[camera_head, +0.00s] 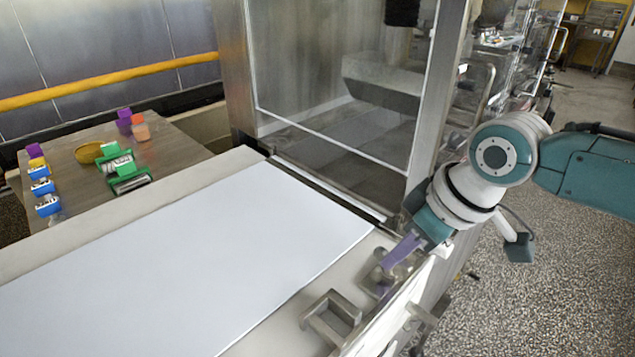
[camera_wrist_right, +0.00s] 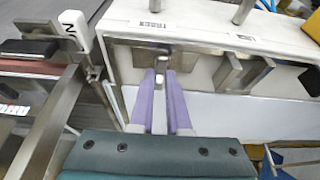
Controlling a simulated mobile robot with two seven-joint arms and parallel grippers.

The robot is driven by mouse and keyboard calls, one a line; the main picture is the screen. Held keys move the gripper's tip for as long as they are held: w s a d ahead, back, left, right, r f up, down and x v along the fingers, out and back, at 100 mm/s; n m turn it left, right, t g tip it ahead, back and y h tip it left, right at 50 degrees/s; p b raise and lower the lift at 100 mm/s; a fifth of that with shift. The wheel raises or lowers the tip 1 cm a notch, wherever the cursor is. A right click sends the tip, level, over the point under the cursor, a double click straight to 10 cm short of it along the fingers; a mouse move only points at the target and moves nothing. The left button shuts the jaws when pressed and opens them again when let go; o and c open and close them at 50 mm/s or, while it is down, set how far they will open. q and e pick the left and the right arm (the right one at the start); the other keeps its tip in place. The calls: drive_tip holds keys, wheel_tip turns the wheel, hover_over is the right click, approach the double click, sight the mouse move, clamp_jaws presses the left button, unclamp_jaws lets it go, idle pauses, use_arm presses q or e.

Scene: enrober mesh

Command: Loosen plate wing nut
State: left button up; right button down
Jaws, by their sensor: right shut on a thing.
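My right gripper (camera_head: 387,267) reaches in from the right to a small metal fitting on the near side rail of the belt machine. In the right wrist view its two purple fingers (camera_wrist_right: 161,82) point at a metal plate (camera_wrist_right: 147,54) on the pale housing. They are shut on a small metal piece (camera_wrist_right: 160,76), which appears to be the wing nut; its wings are mostly hidden between the fingertips. In the head view the fingers and arm hide the nut. My left gripper is in neither view.
A raised metal bracket (camera_head: 331,317) stands on the rail near the fitting. The white belt (camera_head: 190,262) is clear. A tall metal and glass enclosure (camera_head: 335,90) rises behind the gripper. A side table (camera_head: 88,186) at left holds several coloured containers.

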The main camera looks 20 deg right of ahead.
drive_tip(key=c, duration=0.9)
unclamp_jaws()
drive_tip(key=shift+r, duration=0.1)
drive_tip(key=shift+s+d+r, duration=0.1)
drive_tip(key=shift+r, duration=0.25)
drive_tip(key=p+v, duration=0.1)
drive_tip(key=v, duration=0.8)
drive_tip(key=shift+s+p, duration=0.1)
drive_tip(key=shift+p, duration=0.25)
